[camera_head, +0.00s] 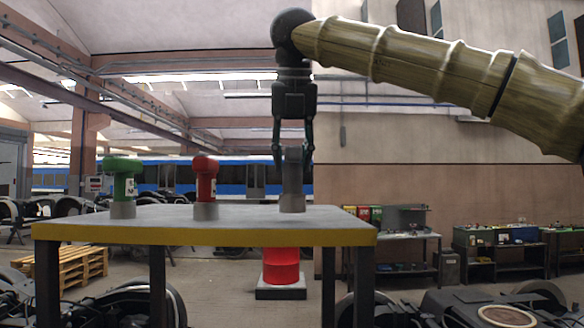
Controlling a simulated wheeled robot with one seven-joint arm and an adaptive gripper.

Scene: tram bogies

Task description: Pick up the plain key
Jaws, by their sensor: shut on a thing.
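The plain key (292,182) is a grey upright piece at the right part of the yellow-edged table. Its lower end meets the tabletop; I cannot tell whether it touches or is just clear. My gripper (293,157) points straight down above it, with its fingers shut on the key's top from both sides. The fingers partly hide the top of the key. A green key (124,176) with a white label stands in a grey base at the table's left. A red key (205,179) with a white label stands in a grey base near the middle.
The table (205,237) has dark legs and free room between the keys. A red cylinder (282,266) on a grey block stands on the floor behind it. A wooden pallet (65,267) lies at left. Workbenches (400,235) line the right wall. Dark bogie parts fill the bottom right.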

